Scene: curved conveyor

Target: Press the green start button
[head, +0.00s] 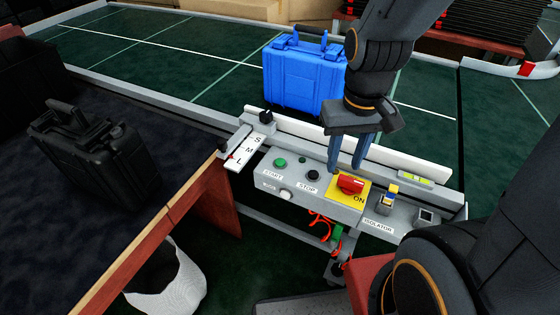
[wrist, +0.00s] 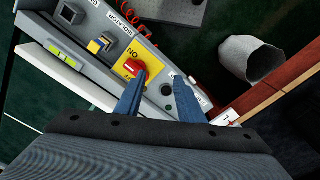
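The green start button (head: 280,163) sits on the grey control panel (head: 325,190), above its START label, in the head view. I cannot make it out in the wrist view. The black stop button (head: 313,174) is to its right and also shows between the fingers in the wrist view (wrist: 166,90). My gripper (head: 346,162) has two blue fingers, apart and empty, pointing down near the red switch (head: 350,184) on its yellow plate. It is right of the green button. In the wrist view the gripper (wrist: 160,78) has one fingertip by the red switch (wrist: 135,68).
A blue case (head: 303,75) stands on the green conveyor (head: 180,55) behind the panel. An S-M-L slide (head: 247,148) is at the panel's left. A black case (head: 95,155) lies on the table at left. A white bin (head: 170,285) stands below.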

